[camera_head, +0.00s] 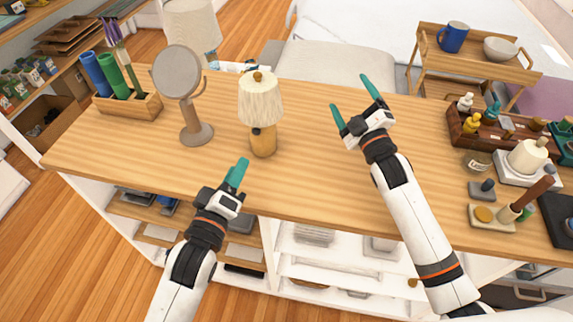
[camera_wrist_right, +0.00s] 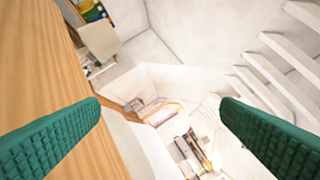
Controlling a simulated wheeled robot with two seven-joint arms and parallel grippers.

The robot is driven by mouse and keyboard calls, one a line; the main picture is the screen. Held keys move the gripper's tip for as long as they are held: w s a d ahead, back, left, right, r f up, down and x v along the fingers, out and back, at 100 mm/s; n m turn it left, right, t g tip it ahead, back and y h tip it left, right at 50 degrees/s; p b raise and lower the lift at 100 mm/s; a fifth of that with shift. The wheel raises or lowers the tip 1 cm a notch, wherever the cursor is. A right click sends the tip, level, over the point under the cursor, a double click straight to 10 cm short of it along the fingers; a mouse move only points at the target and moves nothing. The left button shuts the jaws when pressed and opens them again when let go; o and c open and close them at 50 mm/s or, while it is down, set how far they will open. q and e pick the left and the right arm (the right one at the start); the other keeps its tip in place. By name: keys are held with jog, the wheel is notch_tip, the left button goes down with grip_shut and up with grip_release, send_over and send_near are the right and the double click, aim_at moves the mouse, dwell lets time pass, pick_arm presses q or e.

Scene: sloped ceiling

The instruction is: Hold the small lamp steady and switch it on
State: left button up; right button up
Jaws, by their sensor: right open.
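The small lamp (camera_head: 262,141) stands upright on the wooden table, with a cream pleated shade and a rounded wooden base. A small dark knob shows on the base just under the shade. My left gripper (camera_head: 239,170) is in front of the lamp and a little to its left, apart from it. Its teal fingers overlap in the head view, so the gap between them is hidden. My right gripper (camera_head: 350,92) is open and empty, to the right of the lamp and apart from it. The right wrist view shows its spread fingers (camera_wrist_right: 160,130) with nothing between them; the lamp is not in that view.
A round mirror (camera_head: 177,72) on a stand is left of the lamp. A larger lampshade (camera_head: 193,27) is behind it, and a wooden holder (camera_head: 143,106) with tubes is further left. A wooden organizer (camera_head: 476,140) with bottles is at the right.

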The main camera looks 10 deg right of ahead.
aim_at(263, 133)
jog(key=s+a+f+m, duration=0.1)
jog(key=a, duration=0.1)
jog(key=s+a+f+m+g+y, duration=0.1)
jog(key=s+a+f+m, duration=0.1)
jog(key=a, duration=0.1)
jog(key=s+a+f+m, duration=0.1)
jog(key=a+f, duration=0.1)
jog(key=shift+s+a+f+g, duration=0.25)
jog(key=shift+a+g, duration=0.1)
jog(key=shift+g, duration=0.05)
jog(key=s+a+f+m, duration=0.1)
jog(key=s+a, duration=0.1)
jog(key=s+a+f+m+g+y, duration=0.1)
jog(key=a+m, duration=0.1)
jog(key=a, duration=0.1)
jog(key=s+a+f+m, duration=0.1)
jog(key=s+a+m, duration=0.1)
jog(key=a, duration=0.1)
jog(key=shift+s+f+g, duration=0.2)
jog(key=shift+s+g, duration=0.1)
jog(key=shift+s, duration=0.05)
jog(key=shift+a+m, duration=0.15)
jog(key=shift+m, duration=0.25)
jog(key=x, duration=1.1)
jog(key=shift+w+a, duration=0.25)
jog(key=shift+w, duration=0.05)
jog(key=shift+c, duration=0.6)
jog(key=c, duration=1.2)
pick_arm(q)
grip_shut()
